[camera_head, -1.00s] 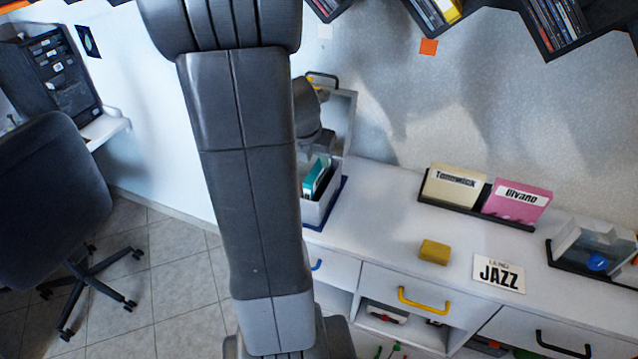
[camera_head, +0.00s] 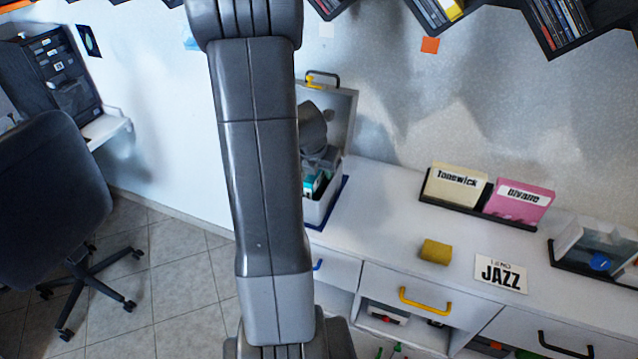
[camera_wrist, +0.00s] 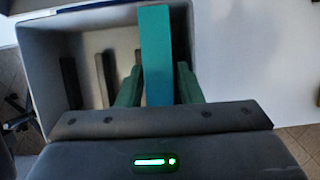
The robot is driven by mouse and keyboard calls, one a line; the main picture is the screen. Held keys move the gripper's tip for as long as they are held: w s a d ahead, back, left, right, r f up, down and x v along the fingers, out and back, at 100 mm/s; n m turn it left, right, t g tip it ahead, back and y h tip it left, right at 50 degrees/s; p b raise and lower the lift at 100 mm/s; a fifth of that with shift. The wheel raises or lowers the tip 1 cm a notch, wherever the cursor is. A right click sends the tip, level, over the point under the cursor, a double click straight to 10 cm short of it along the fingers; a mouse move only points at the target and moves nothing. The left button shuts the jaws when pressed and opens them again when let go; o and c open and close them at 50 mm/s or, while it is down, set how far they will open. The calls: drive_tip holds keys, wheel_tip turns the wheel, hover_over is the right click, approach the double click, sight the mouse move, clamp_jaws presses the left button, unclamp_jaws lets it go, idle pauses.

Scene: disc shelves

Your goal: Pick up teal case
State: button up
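The teal case (camera_wrist: 156,50) stands on edge in a light grey open box, between my gripper's two green fingers in the wrist view. My gripper (camera_wrist: 160,85) has one finger on each side of it. The gaps look very small, and I cannot tell whether the fingers press on it. In the head view the teal case (camera_head: 310,186) shows only in part, inside the box (camera_head: 324,208) and under my gripper, which is partly hidden by my arm.
The box has an upright lid (camera_head: 343,110) behind it and dark divider slots inside. A yellow block (camera_head: 435,251), a JAZZ card (camera_head: 500,273), a cream case (camera_head: 455,186) and a pink case (camera_head: 518,203) are on the white counter (camera_head: 380,220). Disc shelves hang above.

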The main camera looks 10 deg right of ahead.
drive_tip(key=shift+f, duration=0.25)
idle(0.4)
clamp_jaws()
